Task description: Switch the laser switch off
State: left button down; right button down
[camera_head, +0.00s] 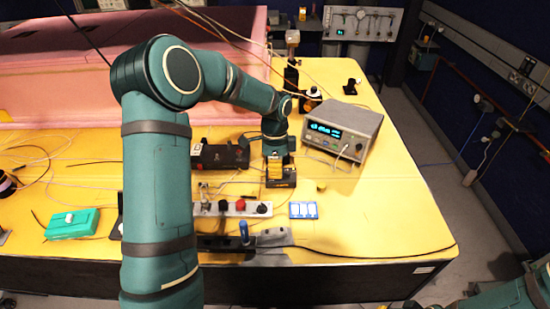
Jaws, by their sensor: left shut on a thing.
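My left gripper (277,160) points down over the middle of the yellow table. It is shut on a small black-and-yellow block (281,181); the fingertips are small and partly hidden, so the exact contact is unclear. A black box with small controls (222,157) lies just left of the gripper. A pale strip (236,208) with a red knob, a black knob and other small parts lies nearer the front. I cannot tell for certain which of these is the laser switch, or its position. Part of my right arm shows at the bottom right; its gripper is out of view.
A grey instrument with a lit display (342,131) stands right of the gripper. A blue-and-white piece (303,210) and a blue-handled tool (244,232) lie near the front. A teal box (72,224) is at left. Pink foam (60,70) rises behind. Cables cross the table (385,215); its right front is mostly clear.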

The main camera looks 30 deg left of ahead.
pick_arm(q)
jog(key=shift+s+f, duration=0.1)
jog(key=shift+f, duration=0.45)
